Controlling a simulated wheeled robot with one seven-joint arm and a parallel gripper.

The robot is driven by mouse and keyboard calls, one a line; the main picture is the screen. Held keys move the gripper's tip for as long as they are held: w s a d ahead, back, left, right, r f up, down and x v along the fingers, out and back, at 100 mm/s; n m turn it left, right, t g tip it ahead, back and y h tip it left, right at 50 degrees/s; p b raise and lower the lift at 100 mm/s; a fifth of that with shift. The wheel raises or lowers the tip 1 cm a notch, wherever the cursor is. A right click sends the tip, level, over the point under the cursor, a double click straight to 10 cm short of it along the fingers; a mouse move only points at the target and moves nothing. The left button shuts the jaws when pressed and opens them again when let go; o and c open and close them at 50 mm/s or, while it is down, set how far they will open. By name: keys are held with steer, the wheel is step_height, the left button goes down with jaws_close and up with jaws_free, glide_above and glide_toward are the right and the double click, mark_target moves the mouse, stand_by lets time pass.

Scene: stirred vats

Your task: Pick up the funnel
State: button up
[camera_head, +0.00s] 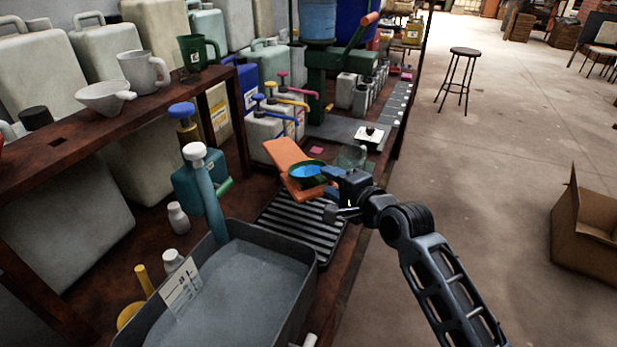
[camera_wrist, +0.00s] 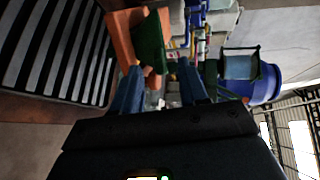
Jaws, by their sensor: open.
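A pale, wide-mouthed funnel (camera_head: 105,97) with a small side handle rests on the brown raised shelf (camera_head: 60,140) at the upper left, beside a grey jug. It is clear of my gripper. My gripper (camera_head: 334,192) is far to the right and lower, over the bench by the black ribbed mat. In the wrist view my gripper (camera_wrist: 160,80) has its two blue fingers apart with nothing held between them. The funnel cannot be made out in the wrist view.
A grey jug (camera_head: 144,72) and green jug (camera_head: 198,52) stand on the shelf. A teal pump (camera_head: 205,190) rises behind the grey vat (camera_head: 240,285). Open floor lies right.

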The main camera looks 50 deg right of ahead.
steer(key=shift+x, duration=1.35)
jaws_close()
